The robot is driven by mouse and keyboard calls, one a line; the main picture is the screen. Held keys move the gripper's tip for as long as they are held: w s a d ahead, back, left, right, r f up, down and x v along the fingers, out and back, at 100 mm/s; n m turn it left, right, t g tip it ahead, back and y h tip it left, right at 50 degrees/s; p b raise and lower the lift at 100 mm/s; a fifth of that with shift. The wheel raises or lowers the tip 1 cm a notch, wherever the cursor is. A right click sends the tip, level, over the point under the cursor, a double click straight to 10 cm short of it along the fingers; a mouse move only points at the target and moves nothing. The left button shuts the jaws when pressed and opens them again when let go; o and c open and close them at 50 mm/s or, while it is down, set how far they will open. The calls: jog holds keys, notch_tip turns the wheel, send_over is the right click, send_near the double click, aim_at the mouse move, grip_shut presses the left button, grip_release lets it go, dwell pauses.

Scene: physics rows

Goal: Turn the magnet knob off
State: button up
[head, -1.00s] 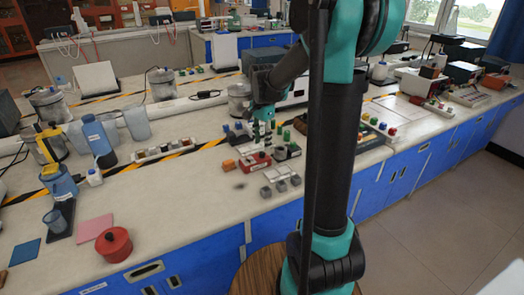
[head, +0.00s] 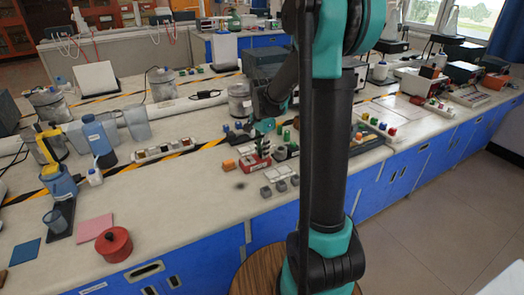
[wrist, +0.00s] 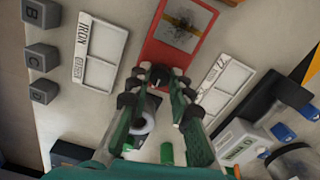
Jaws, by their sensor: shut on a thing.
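A red box (head: 255,162) sits on the bench in the head view, and its red top (wrist: 178,35) fills the upper middle of the wrist view. A dark knob (wrist: 157,73) at its near edge lies between my fingertips, mostly hidden by them. My gripper (wrist: 155,77) has its green fingers closed around it. In the head view my gripper (head: 262,147) is down at the red box and hides part of it. The knob's pointer or marking cannot be seen.
White label plates (wrist: 98,55) flank the red box. Grey lettered cubes (wrist: 42,55) stand to the left in the wrist view. A device with blue knobs (wrist: 245,145) is close on the right.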

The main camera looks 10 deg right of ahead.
jog(key=shift+n, duration=0.3)
grip_shut()
jog(key=n, duration=0.8)
jog(key=shift+n, duration=0.4)
jog(key=n, duration=0.4)
jog(key=shift+n, duration=2.3)
jog(key=o, duration=0.9)
grip_release()
